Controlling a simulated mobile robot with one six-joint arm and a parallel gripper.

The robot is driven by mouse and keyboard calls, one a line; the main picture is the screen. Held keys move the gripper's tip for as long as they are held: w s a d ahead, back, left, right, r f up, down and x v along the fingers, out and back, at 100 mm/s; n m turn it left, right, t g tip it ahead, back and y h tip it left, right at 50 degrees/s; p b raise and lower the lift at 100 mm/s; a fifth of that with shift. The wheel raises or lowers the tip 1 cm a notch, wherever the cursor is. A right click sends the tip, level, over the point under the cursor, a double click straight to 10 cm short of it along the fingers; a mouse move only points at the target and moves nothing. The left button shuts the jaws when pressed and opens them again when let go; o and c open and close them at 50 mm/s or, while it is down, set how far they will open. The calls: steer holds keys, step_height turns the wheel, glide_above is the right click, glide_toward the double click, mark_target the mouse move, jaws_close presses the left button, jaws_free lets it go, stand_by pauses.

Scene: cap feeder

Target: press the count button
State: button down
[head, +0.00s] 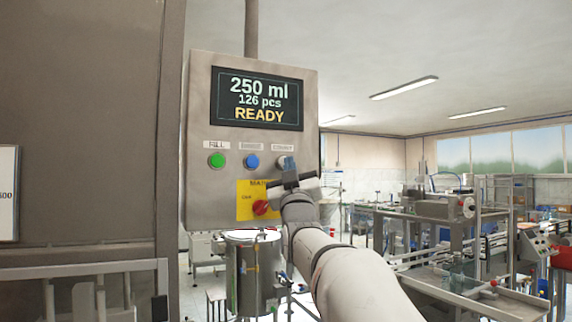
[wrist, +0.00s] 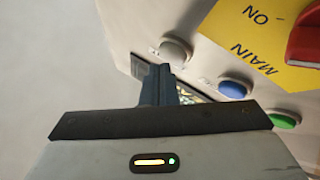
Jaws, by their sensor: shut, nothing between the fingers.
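The count button is a pale grey round button, the rightmost of three on the control panel (head: 200,120). In the head view its label shows, and my fingertips partly cover the button. In the wrist view the count button (wrist: 176,50) shows just beyond the fingertips. My gripper (head: 288,164) is in front of the panel at the button's height, its fingers shut and empty. In the wrist view the shut fingers (wrist: 158,72) point toward the panel, close to the button. I cannot tell whether they touch it.
A green button (head: 216,161) and a blue button (head: 252,161) sit left of it. Below is a red main switch (head: 261,208) on a yellow plate. The display (head: 257,99) above reads 250 ml, 126 pcs, READY. A steel tank (head: 240,275) stands below the panel.

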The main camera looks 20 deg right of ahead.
steer(key=shift+w, duration=0.45)
stand_by(0.5)
steer(key=shift+f, duration=0.1)
steer(key=shift+s+b, duration=0.85)
steer(key=shift+b, duration=0.1)
steer(key=s+b, duration=0.3)
steer(key=s, duration=0.2)
steer(key=shift+d+b, duration=0.15)
steer(key=shift+b, duration=0.2)
stand_by(0.5)
